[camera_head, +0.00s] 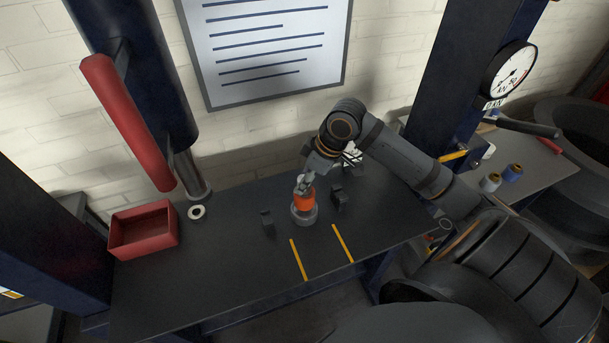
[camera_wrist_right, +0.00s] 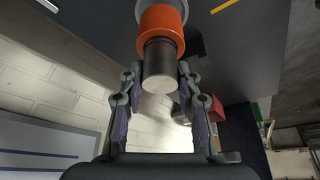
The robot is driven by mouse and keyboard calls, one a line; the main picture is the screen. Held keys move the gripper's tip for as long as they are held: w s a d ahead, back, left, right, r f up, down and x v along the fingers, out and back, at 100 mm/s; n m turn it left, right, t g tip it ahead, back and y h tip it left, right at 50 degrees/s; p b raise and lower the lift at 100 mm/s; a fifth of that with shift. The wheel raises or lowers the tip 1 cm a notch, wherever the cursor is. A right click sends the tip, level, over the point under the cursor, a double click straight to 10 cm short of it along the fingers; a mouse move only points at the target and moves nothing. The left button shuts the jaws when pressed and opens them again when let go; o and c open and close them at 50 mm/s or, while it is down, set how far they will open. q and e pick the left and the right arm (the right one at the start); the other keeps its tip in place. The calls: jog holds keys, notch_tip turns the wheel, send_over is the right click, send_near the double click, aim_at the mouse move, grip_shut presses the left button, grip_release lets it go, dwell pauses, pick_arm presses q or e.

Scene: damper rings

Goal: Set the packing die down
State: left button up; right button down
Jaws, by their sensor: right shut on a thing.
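The packing die, an orange collar with a dark grey handle, shows in the head view (camera_head: 304,201) and in the wrist view (camera_wrist_right: 162,27). My right gripper (camera_head: 303,185) is shut on its handle from above; in the wrist view its fingers (camera_wrist_right: 158,78) lie on both sides of the handle. The die is upright on or just over a grey round body (camera_head: 304,215) on the bench; I cannot tell whether they touch. The gripper hides part of the handle. My left gripper is not in view.
Dark blocks stand left (camera_head: 267,222) and right (camera_head: 338,199) of the grey body. Two yellow strips (camera_head: 298,259) (camera_head: 343,243) mark the front. The bench (camera_head: 220,270) is clear at front left.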

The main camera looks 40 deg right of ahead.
jog(key=shift+f, duration=0.5)
jog(key=shift+f+b, duration=0.35)
jog(key=shift+f, duration=0.35)
jog(key=shift+f, duration=0.2)
jog(key=c, duration=0.8)
grip_release()
jog(key=shift+s+a, duration=0.1)
jog(key=shift+c, duration=0.2)
jog(key=shift+f, duration=0.1)
notch_tip(320, 180, up, 10)
jog(key=shift+r, duration=0.1)
